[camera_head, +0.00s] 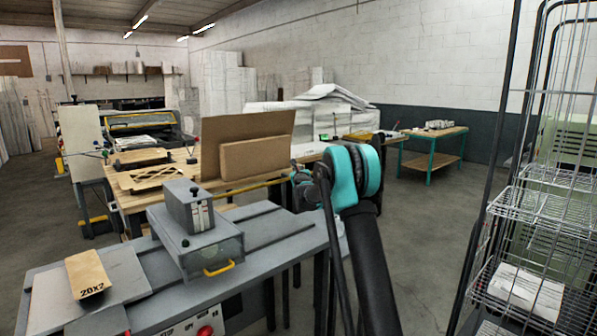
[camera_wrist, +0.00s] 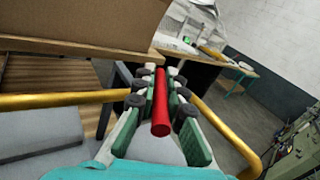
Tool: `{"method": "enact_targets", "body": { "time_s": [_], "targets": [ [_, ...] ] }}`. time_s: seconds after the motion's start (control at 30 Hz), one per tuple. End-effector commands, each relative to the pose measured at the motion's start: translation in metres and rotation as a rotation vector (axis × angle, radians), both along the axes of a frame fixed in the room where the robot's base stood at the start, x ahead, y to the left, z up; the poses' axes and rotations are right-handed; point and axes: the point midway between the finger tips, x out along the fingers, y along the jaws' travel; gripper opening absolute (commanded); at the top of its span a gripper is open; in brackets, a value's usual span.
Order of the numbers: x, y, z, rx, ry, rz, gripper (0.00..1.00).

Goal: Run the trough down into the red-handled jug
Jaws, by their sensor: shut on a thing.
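My gripper (camera_wrist: 160,88) is shut on a red bar (camera_wrist: 161,108) that lies lengthwise between its green-padded fingers in the wrist view. I cannot tell whether this bar is the handle of the jug; no jug body shows. In the head view my gripper (camera_head: 300,172) is small and partly hidden by my teal and black arm, beyond the grey machine bench. I cannot make out a trough in either view.
A yellow rail (camera_head: 255,188) runs close to my gripper. A cardboard box (camera_head: 256,156) stands on the wooden bench behind it. The grey machine bench (camera_head: 275,250) is in front, with a filter box (camera_head: 88,273). A wire rack (camera_head: 555,205) stands right.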

Motion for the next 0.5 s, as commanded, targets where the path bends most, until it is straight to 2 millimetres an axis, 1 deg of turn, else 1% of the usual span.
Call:
{"method": "enact_targets", "body": {
  "time_s": [0.03, 0.07, 0.2, 0.23, 0.5],
  "targets": [
    [-0.0002, 0.0003, -0.0004, 0.000, 0.000, 0.001, 0.00],
    [-0.0002, 0.0004, -0.0003, 0.000, 0.000, 0.001, 0.12],
    [-0.0001, 0.0004, -0.0002, 0.000, 0.000, 0.001, 0.29],
    [-0.0001, 0.0004, -0.0002, 0.000, 0.000, 0.001, 0.33],
    [-0.0003, 0.0003, -0.0001, 0.000, 0.000, 0.001, 0.33]
  ]
}}
